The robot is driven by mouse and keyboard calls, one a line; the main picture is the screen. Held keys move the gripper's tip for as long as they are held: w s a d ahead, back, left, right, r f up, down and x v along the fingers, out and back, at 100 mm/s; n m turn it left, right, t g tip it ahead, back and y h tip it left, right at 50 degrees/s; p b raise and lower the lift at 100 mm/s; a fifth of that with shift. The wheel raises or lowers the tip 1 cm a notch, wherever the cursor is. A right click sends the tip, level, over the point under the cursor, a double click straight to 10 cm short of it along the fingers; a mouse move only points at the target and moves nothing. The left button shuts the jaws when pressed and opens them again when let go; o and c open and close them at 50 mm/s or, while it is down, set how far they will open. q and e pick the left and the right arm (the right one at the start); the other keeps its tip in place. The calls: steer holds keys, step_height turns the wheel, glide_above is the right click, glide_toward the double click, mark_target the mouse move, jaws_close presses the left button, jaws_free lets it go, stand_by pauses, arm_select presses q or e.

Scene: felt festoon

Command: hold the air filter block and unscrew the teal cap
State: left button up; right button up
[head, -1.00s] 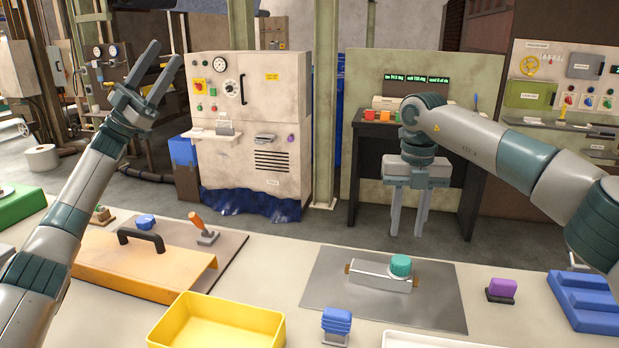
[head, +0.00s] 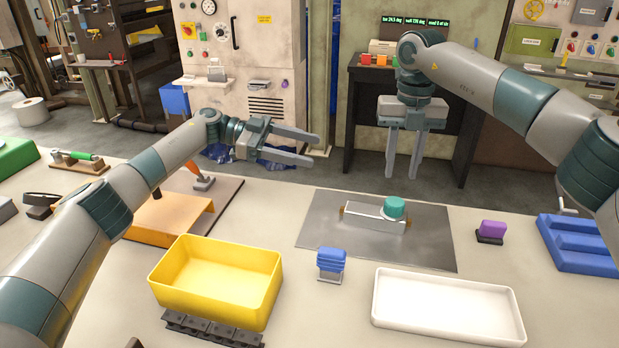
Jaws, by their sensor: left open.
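The air filter block (head: 366,216) is a silver bar with brass-coloured ends, lying on a grey metal sheet (head: 320,232) on the table. The teal cap (head: 395,207) sits on top of the block near its right end. My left gripper (head: 315,149) is open and empty, its fingers pointing right, up and to the left of the block in the head view. My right gripper (head: 404,177) hangs with its fingers pointing down, apart and empty, seen just above the cap in the picture. Neither gripper touches the block or cap.
A yellow bin (head: 215,298) stands front left, a white tray (head: 450,302) front right. A blue-topped piece (head: 331,262) stands between them. A purple-topped piece (head: 491,230) and a blue stepped block (head: 580,246) are at right. An orange panel (head: 170,222) lies under my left arm.

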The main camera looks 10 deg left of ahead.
mark_target(368, 209)
arm_select(q)
step_height(368, 209, down, 7)
steer(key=s+d+g+y, duration=0.2)
steer(key=shift+s+r, duration=0.15)
steer(key=shift+d, duration=0.2)
steer(key=x, duration=1.7)
steer(key=shift+f, duration=0.25)
steer(key=c, duration=1.3)
